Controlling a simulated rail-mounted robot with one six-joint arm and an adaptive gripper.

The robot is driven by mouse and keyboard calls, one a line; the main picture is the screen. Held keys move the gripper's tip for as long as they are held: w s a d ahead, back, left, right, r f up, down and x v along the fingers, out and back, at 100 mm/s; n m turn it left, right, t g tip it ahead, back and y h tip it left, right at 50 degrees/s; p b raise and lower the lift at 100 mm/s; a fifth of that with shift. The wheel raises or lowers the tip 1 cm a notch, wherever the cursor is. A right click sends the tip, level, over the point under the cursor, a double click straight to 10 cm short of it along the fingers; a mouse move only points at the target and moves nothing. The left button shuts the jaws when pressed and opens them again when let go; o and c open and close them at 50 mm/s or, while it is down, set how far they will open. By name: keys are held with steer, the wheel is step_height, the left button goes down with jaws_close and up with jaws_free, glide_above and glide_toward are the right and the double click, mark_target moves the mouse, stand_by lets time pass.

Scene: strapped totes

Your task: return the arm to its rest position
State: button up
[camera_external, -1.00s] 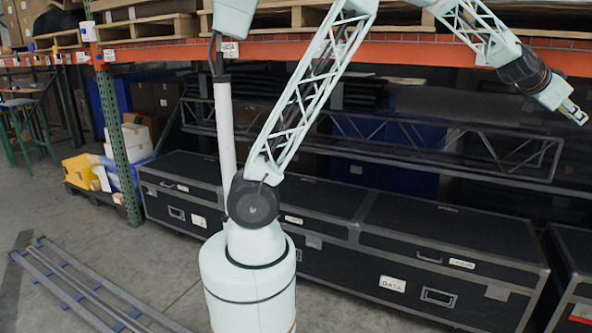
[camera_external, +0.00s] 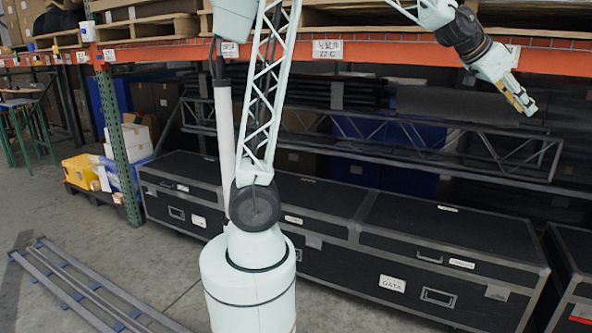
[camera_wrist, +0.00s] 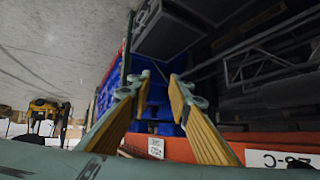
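My gripper (camera_external: 525,103) is at the upper right of the external view, held in the air in front of the shelf and pointing down to the right. In the wrist view my gripper (camera_wrist: 158,84) shows two yellow-sided fingers with a gap between their tips. It is open and nothing is between the fingers. My arm rises from its pale green base; its upper part runs out of the top of the external view.
An orange shelf beam (camera_external: 400,52) with pallets above runs behind the arm. Black cases (camera_external: 330,262) stand below it, with a metal truss (camera_external: 500,150) above them. A metal frame (camera_external: 85,290) lies on the floor at left.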

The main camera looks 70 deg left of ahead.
steer(key=s+a+f+n+g+y, duration=0.1)
steer(key=s+a+f, duration=0.3)
steer(key=s, duration=1.4)
steer(key=s+a+f+n+g+b, duration=0.1)
steer(key=s+a+f+g, duration=0.2)
steer(key=s, duration=1.6)
steer(key=s+a+f+n+g+y+b, duration=0.1)
steer(key=s+a+f, duration=0.5)
steer(key=s, duration=1.2)
steer(key=shift+s+a+f+n+g+y, duration=0.3)
steer(key=shift+s+a+f+n+g, duration=0.15)
steer(key=shift+f, duration=0.45)
steer(key=shift+w+d, duration=0.1)
